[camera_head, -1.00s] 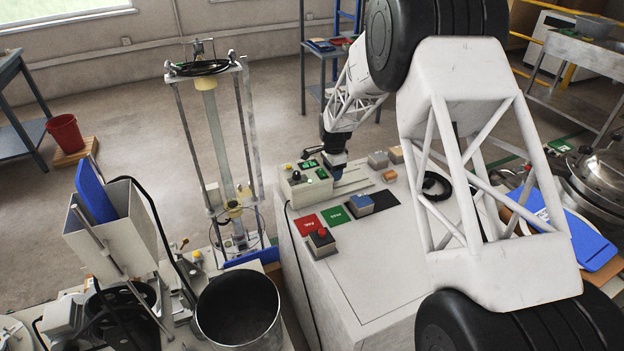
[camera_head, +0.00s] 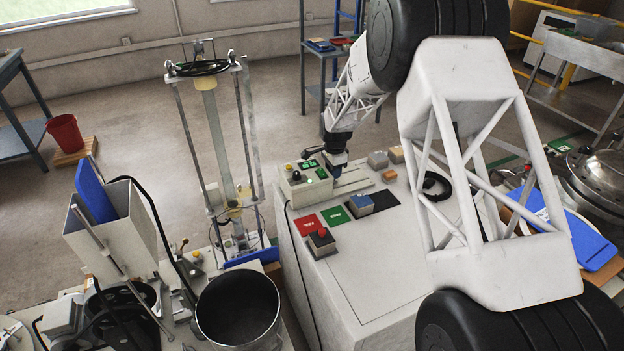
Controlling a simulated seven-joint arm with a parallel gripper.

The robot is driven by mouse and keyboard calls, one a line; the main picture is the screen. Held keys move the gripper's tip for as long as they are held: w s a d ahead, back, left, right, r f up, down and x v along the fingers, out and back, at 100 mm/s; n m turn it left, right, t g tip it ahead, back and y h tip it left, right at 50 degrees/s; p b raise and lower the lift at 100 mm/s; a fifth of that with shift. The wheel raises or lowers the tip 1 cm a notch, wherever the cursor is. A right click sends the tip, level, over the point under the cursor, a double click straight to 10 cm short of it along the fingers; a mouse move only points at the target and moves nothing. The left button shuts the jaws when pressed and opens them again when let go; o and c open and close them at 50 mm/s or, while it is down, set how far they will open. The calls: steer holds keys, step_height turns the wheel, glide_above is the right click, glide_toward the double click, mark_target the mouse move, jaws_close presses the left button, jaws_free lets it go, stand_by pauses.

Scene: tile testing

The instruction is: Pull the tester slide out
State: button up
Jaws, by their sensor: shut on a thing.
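The tester (camera_head: 303,191) is a pale box with green displays and knobs at the back left of the white bench. Its slide (camera_head: 352,179) shows as a light rail strip reaching to the right from the box. My gripper (camera_head: 336,172) points down at the right side of the tester, at the slide's near-box end. It is shut on a part of the slide there; the fingertips and the held part are small and mostly hidden.
Red (camera_head: 309,223) and green (camera_head: 335,215) mats lie on the bench (camera_head: 370,270), with a block (camera_head: 321,242) near the red one and a blue-topped block (camera_head: 360,205) on a black mat. More small blocks (camera_head: 378,159) stand behind the slide. A steel pot (camera_head: 238,308) stands at front left.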

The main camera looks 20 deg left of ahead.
mark_target(360, 174)
steer(key=shift+w+d, duration=4)
steer(key=shift+d, duration=0.05)
steer(key=o, duration=0.8)
steer(key=shift+r, duration=0.1)
steer(key=shift+r, duration=2.95)
